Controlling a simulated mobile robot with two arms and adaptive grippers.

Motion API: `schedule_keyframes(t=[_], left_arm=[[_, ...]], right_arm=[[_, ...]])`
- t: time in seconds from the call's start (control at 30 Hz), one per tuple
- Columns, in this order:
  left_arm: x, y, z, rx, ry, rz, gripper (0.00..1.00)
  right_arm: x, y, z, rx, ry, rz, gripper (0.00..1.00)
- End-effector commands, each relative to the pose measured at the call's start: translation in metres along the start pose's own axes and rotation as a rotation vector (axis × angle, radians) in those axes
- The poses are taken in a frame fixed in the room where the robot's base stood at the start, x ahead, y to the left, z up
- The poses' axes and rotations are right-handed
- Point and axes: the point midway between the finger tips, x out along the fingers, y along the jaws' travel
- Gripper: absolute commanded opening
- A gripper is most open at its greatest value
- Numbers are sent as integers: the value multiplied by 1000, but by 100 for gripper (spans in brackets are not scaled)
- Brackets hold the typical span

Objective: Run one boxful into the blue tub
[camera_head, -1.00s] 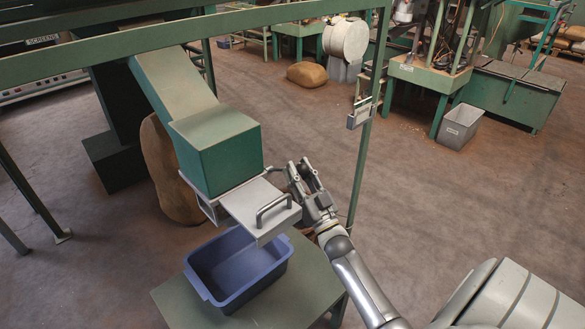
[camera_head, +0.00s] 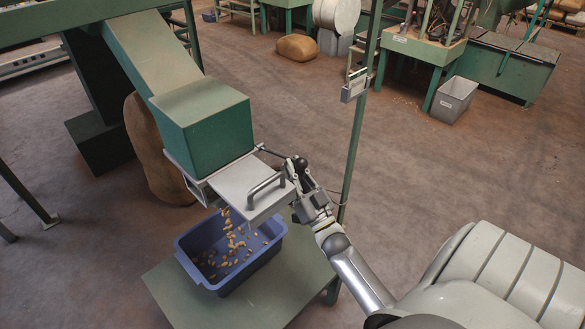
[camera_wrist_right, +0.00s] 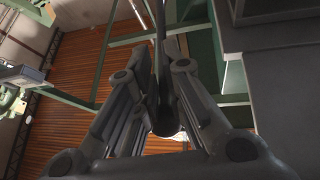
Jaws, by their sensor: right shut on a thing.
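Nuts (camera_head: 232,238) fall from beneath the green hopper box (camera_head: 212,130) into the blue tub (camera_head: 255,269), and several lie scattered on its floor. The tub stands upright on a green table below the spout. A grey metal slide box with a bar handle (camera_head: 266,189) sits under the hopper. My right gripper (camera_head: 301,176) is beside it, shut on the dark knob of a lever rod (camera_head: 272,152) that reaches from the hopper side. In the right wrist view the dark rod and knob (camera_wrist_right: 163,118) sit between the fingers. My left gripper is out of view.
The green table (camera_head: 285,290) has bare room right of the tub. A green post (camera_head: 354,140) with a small grey box (camera_head: 355,86) stands right of the gripper. A brown sack (camera_head: 152,160) leans behind the hopper. A grey bin (camera_head: 455,98) stands farther off.

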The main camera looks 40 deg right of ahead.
Motion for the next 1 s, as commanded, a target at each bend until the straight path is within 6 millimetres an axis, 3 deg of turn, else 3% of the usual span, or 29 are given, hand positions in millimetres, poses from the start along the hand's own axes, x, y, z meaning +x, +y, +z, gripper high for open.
schedule_keyframes(t=[0.8,0.83,1.0], left_arm=[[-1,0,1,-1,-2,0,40],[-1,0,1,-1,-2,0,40],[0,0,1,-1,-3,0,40]], right_arm=[[4,5,-10,-2,24,5,0],[4,5,-10,-2,24,5,12],[3,4,-8,-2,20,4,33]])
